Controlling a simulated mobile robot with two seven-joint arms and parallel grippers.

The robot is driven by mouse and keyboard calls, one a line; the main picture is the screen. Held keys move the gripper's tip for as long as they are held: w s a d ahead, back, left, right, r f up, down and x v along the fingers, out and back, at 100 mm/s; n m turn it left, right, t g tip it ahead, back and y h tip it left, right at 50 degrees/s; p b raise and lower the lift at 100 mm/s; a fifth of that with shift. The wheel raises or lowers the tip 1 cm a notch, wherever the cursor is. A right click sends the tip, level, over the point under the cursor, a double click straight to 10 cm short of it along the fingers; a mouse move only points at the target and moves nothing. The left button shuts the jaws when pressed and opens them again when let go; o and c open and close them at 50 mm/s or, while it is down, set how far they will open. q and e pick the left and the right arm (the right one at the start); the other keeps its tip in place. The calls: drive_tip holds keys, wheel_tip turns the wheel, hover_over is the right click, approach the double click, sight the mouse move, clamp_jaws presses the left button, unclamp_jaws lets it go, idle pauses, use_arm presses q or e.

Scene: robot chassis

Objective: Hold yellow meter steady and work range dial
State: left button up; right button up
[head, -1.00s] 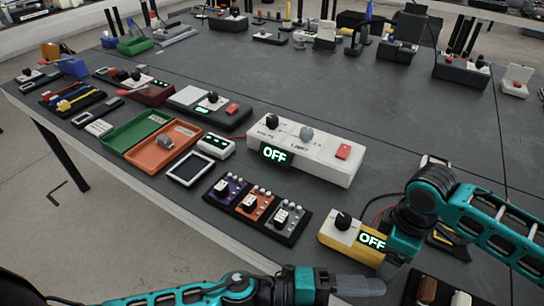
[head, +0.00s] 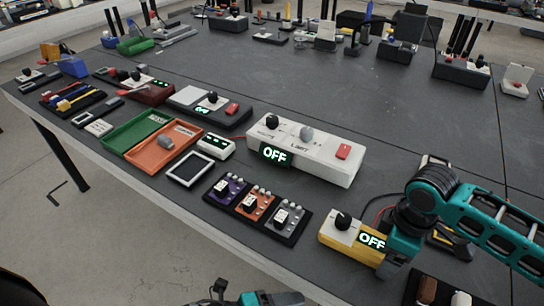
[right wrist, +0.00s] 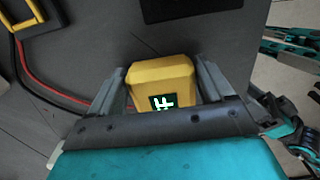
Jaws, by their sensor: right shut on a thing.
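The yellow meter (head: 345,253) lies on the grey bench near its front edge, with a white top panel, a black range dial (head: 342,221) and a lit display (head: 372,241) reading OFF. My right gripper (head: 392,254) is shut on the meter's right end. In the right wrist view its fingers (right wrist: 160,82) stand either side of the yellow body (right wrist: 160,73); the dial is hidden there. My left gripper (head: 272,298) is at the bottom edge of the head view, away from the meter and partly cut off. Its opening cannot be made out.
A white power unit (head: 305,150), also reading OFF, stands behind the meter. A tray of three small modules (head: 258,210) lies to its left. Red and black leads (right wrist: 45,88) run beside the meter. A dark tray (head: 430,290) sits in front at right.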

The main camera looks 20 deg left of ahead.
use_arm(q)
drive_tip(key=s+a+f+n+y, duration=0.1)
drive_tip(key=a+n+y, duration=0.2)
drive_tip(key=a+n, duration=0.2)
drive_tip(key=s+a+f+n+y, duration=0.2)
drive_tip(key=a+n+y, duration=0.2)
drive_tip(key=n, duration=0.3)
drive_tip(key=shift+a+f+y, duration=0.25)
drive_tip(key=shift+a+y, duration=0.05)
drive_tip(key=shift+a, duration=0.55)
drive_tip(key=shift+s, duration=0.1)
use_arm(e)
drive_tip(key=o, duration=1.1)
